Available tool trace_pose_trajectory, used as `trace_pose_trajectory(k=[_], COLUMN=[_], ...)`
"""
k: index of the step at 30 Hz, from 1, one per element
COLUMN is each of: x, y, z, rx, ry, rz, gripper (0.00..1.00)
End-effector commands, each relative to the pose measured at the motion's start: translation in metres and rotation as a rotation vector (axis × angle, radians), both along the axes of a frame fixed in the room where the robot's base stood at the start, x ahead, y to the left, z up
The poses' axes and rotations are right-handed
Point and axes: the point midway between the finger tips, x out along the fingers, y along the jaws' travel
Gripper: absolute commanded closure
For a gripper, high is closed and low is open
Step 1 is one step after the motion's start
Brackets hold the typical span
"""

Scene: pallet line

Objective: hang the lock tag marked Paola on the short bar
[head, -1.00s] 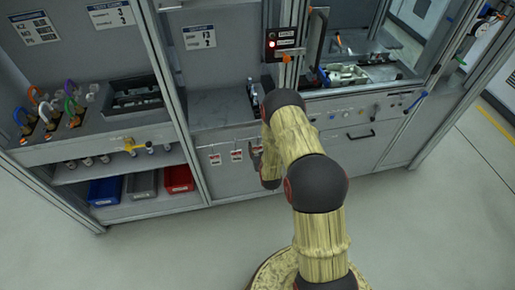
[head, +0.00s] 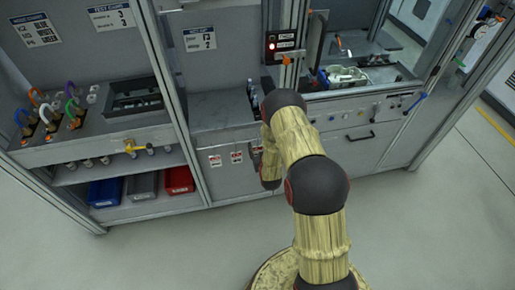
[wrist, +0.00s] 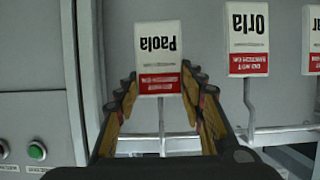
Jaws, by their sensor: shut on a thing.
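The lock tag marked Paola (wrist: 158,52) is white with a red band and appears upside down in the wrist view. My gripper (wrist: 159,88) is shut on it, with a finger at each side of the red band. A thin wire runs from the tag to a pale rail (wrist: 275,129), and it looks still hooked there. In the head view my gripper (head: 257,160) is at the row of hanging tags, mostly hidden by my arm. I cannot tell which bar is the short bar.
The Orla tag (wrist: 248,38) hangs beside Paola, with a partly cut-off tag (wrist: 314,40) beyond it. A green button (wrist: 37,151) is on a panel at left. In the head view, a box with a red light (head: 282,45) stands above the counter (head: 222,111).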

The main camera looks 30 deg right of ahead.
Motion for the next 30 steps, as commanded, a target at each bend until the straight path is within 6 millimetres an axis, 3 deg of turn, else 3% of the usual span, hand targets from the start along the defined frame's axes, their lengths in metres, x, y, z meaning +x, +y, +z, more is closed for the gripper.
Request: trace_pose_trajectory(k=[30], x=[-0.041], y=[0.012], z=[0.0], rx=[0.0], ry=[0.001], rz=[0.0], gripper=[0.91])
